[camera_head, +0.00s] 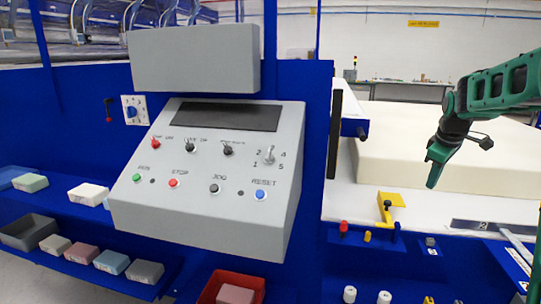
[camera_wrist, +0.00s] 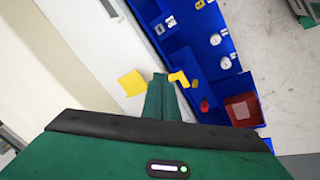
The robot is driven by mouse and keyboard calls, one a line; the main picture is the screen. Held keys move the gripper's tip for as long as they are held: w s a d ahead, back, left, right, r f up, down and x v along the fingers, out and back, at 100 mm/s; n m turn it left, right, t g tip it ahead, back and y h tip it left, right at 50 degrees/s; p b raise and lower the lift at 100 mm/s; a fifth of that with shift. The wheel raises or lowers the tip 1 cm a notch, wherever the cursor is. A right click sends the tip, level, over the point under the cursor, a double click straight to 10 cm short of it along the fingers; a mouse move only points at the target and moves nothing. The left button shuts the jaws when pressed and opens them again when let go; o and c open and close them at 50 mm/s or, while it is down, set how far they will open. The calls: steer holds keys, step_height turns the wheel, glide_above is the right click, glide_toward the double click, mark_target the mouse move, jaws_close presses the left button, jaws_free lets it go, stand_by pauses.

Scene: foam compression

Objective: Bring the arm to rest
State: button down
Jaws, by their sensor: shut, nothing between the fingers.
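My gripper (camera_head: 432,182) hangs at the right of the head view, on my green arm that reaches in from the right edge. Its fingers are shut and hold nothing. They point down and a little left, in front of a large cream foam block (camera_head: 450,150) on the white bed. In the wrist view my gripper's closed fingertips (camera_wrist: 160,78) point toward the bed's edge, close in the picture to a yellow bracket (camera_wrist: 132,83) and a yellow handle (camera_wrist: 179,78). The height of the fingertips above the bed is hard to tell.
A grey control panel (camera_head: 210,185) with buttons and a selector knob stands at centre left. The yellow bracket also shows in the head view (camera_head: 390,199). A red bin (camera_head: 246,280) and several small blocks lie on lower blue shelves. Blue machine walls surround the panel.

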steer(key=s+a+f+m+g, duration=0.1)
steer(key=s+a+f+m, duration=0.1)
steer(key=s, duration=1.2)
steer(key=s+a+f+m+g+y, duration=0.1)
steer(key=s+a+f+m, duration=0.2)
steer(key=s+m, duration=0.4)
steer(key=s+a+f+m+g, duration=0.1)
steer(key=s+a+f+m, duration=0.2)
steer(key=s, duration=1.8)
steer(key=shift+s+a+f+m+g+y, duration=0.25)
steer(key=shift+a+m+g, duration=0.2)
steer(key=shift+m, duration=0.25)
